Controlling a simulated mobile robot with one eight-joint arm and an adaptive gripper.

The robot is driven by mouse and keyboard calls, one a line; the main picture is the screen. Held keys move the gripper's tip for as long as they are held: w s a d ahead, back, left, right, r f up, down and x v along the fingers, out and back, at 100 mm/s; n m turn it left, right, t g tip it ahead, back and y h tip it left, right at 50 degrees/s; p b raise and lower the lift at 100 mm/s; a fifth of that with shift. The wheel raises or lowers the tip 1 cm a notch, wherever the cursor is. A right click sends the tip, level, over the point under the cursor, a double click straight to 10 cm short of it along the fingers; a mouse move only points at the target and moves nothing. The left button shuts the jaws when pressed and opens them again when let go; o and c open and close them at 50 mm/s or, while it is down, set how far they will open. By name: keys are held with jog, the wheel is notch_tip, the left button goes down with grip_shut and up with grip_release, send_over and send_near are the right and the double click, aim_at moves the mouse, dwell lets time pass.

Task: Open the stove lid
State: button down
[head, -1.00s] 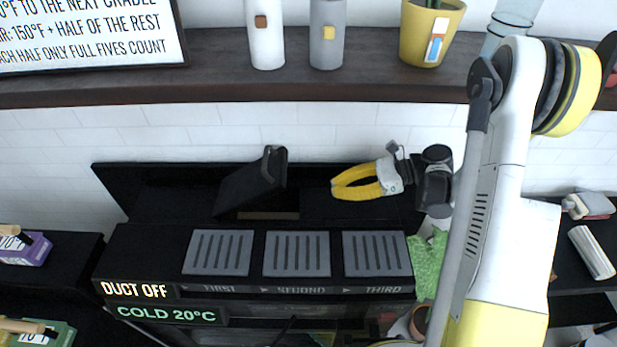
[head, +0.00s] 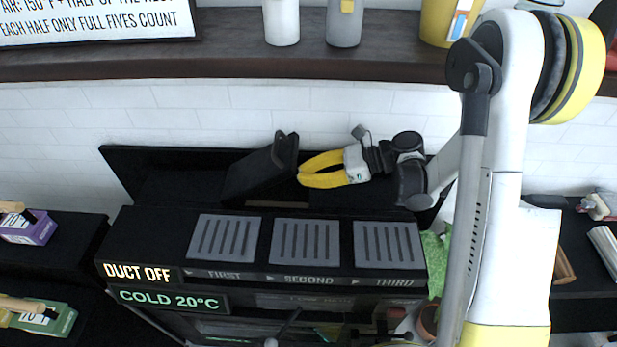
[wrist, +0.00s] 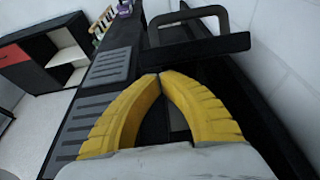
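The stove lid (head: 258,172) is a black flap at the back of the black stove (head: 150,235), tilted up with its raised edge toward the right. In the wrist view the lid (wrist: 200,51) lies just ahead of the fingertips, with a black bar handle (wrist: 190,14) standing on it. My gripper (head: 301,172) has yellow fingers and is close to the right of the lid. In the wrist view its fingertips (wrist: 160,76) meet with nothing between them. I cannot tell whether they touch the lid.
Three grey slotted plates (head: 305,243) lie along the stove's front top. A dark shelf (head: 230,40) with bottles runs above, along the white tiled wall (head: 60,120). Signs on the stove front read "DUCT OFF" (head: 137,273) and "COLD 20°C" (head: 168,300).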

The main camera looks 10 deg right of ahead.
jog(key=shift+r, duration=0.1)
jog(key=shift+w+a+r+h+p, duration=0.1)
jog(key=shift+a+r+h+p, duration=0.2)
jog(key=shift+r+p, duration=0.3)
jog(key=shift+a+r+h+p, duration=0.2)
jog(key=shift+a+r+p, duration=0.15)
jog(key=shift+r+p, duration=0.25)
jog(key=shift+h, duration=0.3)
jog(key=a+r+p, duration=0.2)
jog(key=a+r, duration=0.1)
jog(key=w+a+r+p, duration=0.1)
jog(key=a+r+p, duration=0.1)
jog(key=a+r, duration=0.2)
jog(key=shift+w+a, duration=0.1)
jog(key=shift+w, duration=0.1)
jog(key=shift+w+a+r, duration=0.1)
jog(key=shift+a+r, duration=0.1)
jog(key=shift+a, duration=0.3)
